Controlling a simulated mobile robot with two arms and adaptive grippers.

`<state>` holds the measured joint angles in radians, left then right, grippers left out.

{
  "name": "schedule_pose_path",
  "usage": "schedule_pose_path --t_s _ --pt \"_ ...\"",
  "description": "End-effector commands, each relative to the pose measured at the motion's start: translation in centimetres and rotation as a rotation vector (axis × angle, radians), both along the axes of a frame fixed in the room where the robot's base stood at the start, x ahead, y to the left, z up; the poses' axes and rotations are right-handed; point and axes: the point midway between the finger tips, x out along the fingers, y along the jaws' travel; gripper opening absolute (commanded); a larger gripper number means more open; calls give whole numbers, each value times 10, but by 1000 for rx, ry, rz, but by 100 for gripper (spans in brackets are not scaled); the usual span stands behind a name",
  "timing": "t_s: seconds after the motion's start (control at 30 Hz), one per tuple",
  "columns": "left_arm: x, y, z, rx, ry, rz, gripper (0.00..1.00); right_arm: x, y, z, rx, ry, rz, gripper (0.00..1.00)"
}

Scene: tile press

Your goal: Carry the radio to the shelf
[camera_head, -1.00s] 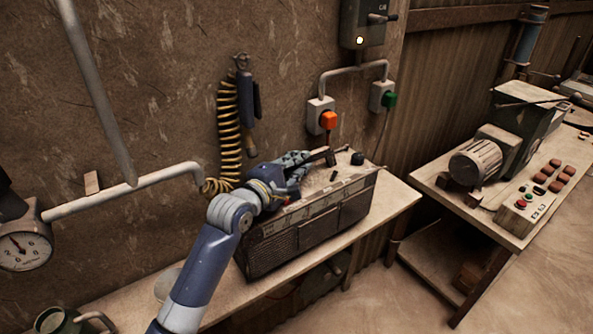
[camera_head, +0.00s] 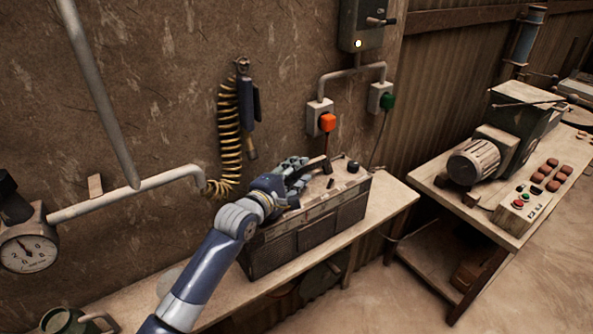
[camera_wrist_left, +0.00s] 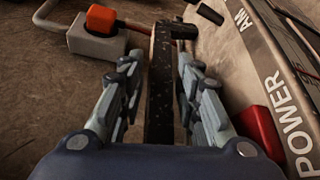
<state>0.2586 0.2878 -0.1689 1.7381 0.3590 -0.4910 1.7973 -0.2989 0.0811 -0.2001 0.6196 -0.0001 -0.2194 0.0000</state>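The radio (camera_head: 318,228) is a dark, worn box with a pale top, standing on the narrow wall bench. Its dark carrying handle shows in the left wrist view (camera_wrist_left: 162,85), running between the two fingers of my left gripper (camera_head: 298,170). In the left wrist view my left gripper (camera_wrist_left: 162,80) has a finger on each side of the handle, with narrow gaps towards the finger bases. The fingers look parted and not clamped; contact at the tips is hard to tell. A red button (camera_wrist_left: 258,130) and the word POWER show on the radio's top. My right gripper is out of view.
The bench (camera_head: 392,198) has free room right of the radio. Orange (camera_head: 327,122) and green (camera_head: 387,101) switches and a coiled cord (camera_head: 229,130) are on the wall behind. A second table (camera_head: 490,222) with a motor machine stands right, across a gap.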

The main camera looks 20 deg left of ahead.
Motion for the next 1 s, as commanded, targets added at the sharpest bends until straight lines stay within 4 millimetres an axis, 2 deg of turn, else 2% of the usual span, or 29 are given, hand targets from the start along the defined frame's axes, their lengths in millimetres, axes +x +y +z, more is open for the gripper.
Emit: schedule_pose_path --t_s 0.27,0.43,1.0 --pt "0 0 0 0 0 0 34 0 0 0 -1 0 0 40" --pt "-10 2 0 -1 1 0 34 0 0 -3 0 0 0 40" --pt "-103 24 12 0 1 0 34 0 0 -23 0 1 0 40"
